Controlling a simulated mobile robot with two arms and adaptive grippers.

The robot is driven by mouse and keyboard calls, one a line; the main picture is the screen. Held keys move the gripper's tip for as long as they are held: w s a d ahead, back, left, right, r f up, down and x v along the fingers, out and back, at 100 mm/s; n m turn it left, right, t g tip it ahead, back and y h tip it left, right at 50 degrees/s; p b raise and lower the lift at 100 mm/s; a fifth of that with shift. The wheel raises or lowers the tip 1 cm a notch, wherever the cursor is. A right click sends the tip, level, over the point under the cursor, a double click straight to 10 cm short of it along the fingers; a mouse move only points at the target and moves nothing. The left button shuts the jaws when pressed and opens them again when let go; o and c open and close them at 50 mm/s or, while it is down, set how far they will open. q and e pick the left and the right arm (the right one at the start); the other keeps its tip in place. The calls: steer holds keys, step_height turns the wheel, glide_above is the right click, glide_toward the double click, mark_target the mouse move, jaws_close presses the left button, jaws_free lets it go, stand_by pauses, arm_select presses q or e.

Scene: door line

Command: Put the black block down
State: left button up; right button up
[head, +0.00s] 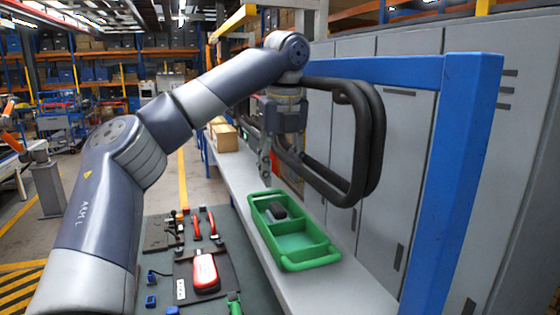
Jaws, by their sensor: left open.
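A dark, black-looking block (275,211) lies in the far compartment of the green tray (318,262). The tray stands on the long pale shelf by the lockers. My left gripper (265,178) hangs pointing down over the far end of the tray, above and a little beyond the block. It is open, with nothing seen between its fingers, and looks apart from the block. The near compartment of the tray looks empty. My right gripper is out of view.
A dark workbench (225,300) left of the shelf holds a red tool (205,272) on a mat and several small parts. A cardboard box (223,137) stands farther along the shelf. A blue post (455,185) and grey lockers (345,150) bound the right side.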

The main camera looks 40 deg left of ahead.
arm_select(q)
steer(key=shift+s+d+r, duration=0.1)
steer(key=shift+d+r, duration=0.05)
steer(key=shift+r, duration=0.75)
